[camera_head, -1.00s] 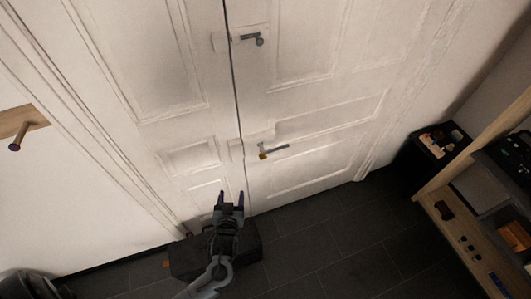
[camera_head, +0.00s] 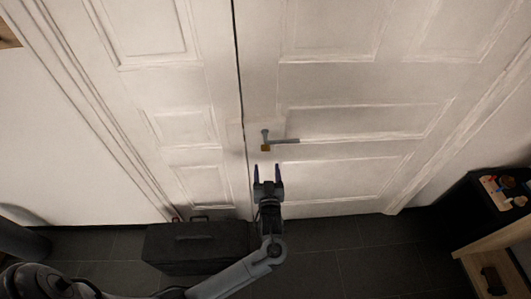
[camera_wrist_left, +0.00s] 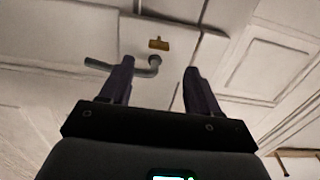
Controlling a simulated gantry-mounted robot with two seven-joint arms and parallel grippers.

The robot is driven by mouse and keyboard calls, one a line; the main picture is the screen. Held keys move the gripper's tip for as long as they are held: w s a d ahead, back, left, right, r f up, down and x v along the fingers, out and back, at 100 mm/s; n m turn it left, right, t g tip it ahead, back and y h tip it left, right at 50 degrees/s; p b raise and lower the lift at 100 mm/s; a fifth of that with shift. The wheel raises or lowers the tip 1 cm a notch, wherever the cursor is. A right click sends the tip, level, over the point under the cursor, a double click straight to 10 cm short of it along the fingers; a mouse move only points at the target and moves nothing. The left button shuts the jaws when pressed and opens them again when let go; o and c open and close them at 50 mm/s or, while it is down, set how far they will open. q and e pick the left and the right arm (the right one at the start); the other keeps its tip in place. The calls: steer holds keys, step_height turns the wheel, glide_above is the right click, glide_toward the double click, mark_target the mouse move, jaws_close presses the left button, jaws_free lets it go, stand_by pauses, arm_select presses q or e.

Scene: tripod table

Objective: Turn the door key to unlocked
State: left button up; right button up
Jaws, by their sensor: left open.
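A small brass key (camera_head: 265,148) sits at the lock of the white door (camera_head: 330,75), just below the grey lever handle (camera_head: 286,141). My left gripper (camera_head: 267,168) is open and empty, its two dark fingers pointing up toward the key from just below it in the head view. In the left wrist view the key (camera_wrist_left: 158,44) appears beyond the fingertips, roughly between them, and the handle (camera_wrist_left: 150,71) shows between and behind the fingers. The fingers look apart from the key. My right gripper is not in view.
A dark box (camera_head: 190,248) with a handle stands on the floor against the door at the lower left. A black container (camera_head: 500,195) with small items and a wooden shelf unit (camera_head: 492,240) stand at the right. The dark floor (camera_head: 375,255) between is clear.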

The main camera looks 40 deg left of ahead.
mark_target(266, 148)
arm_select(q)
steer(key=b+x, duration=0.1)
steer(key=x, duration=0.9)
steer(key=shift+w+a, duration=0.1)
steer(key=shift+w, duration=0.15)
steer(key=shift+c, duration=0.3)
steer(key=c, duration=1)
